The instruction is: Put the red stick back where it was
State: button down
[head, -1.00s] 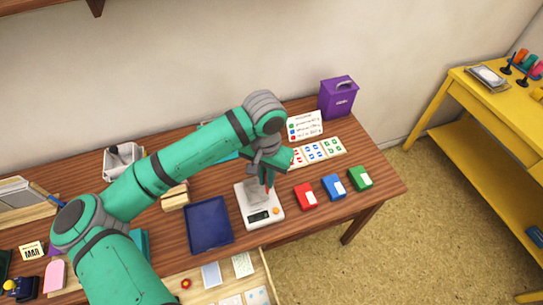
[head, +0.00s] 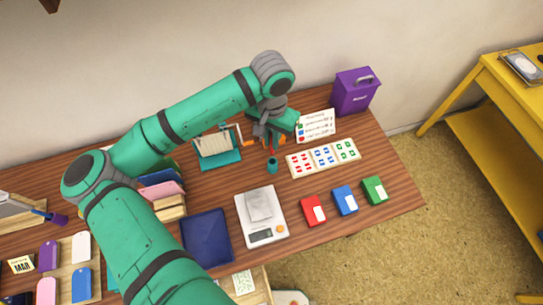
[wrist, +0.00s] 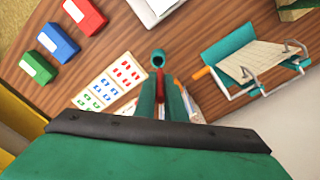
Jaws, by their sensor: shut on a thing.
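My gripper (wrist: 167,98) is shut on the red stick (wrist: 162,84), which shows between the two teal fingers in the wrist view. In the head view my gripper (head: 270,140) hangs over the back part of the table, and the stick is small and partly hidden there. A small teal cup (head: 272,166) with a dark open top stands on the table just below and in front of the gripper. It also shows just beyond the fingertips in the wrist view (wrist: 158,60). The stick appears apart from the cup, though the height between them is hard to tell.
A teal rack with an orange handle (head: 218,147) stands left of the cup. Right of it lie a printed card strip (head: 323,158) and a sign (head: 315,125). A scale (head: 261,216) and red (head: 313,211), blue (head: 345,201) and green (head: 375,190) inkpads lie nearer the front.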

jog(key=shift+s+d+f, duration=0.1)
jog(key=shift+s+f, duration=0.1)
jog(key=shift+f, duration=1.85)
jog(key=shift+s+f, duration=0.2)
jog(key=shift+f, duration=1.8)
jog(key=shift+f, duration=0.1)
jog(key=c, duration=1.8)
grip_release()
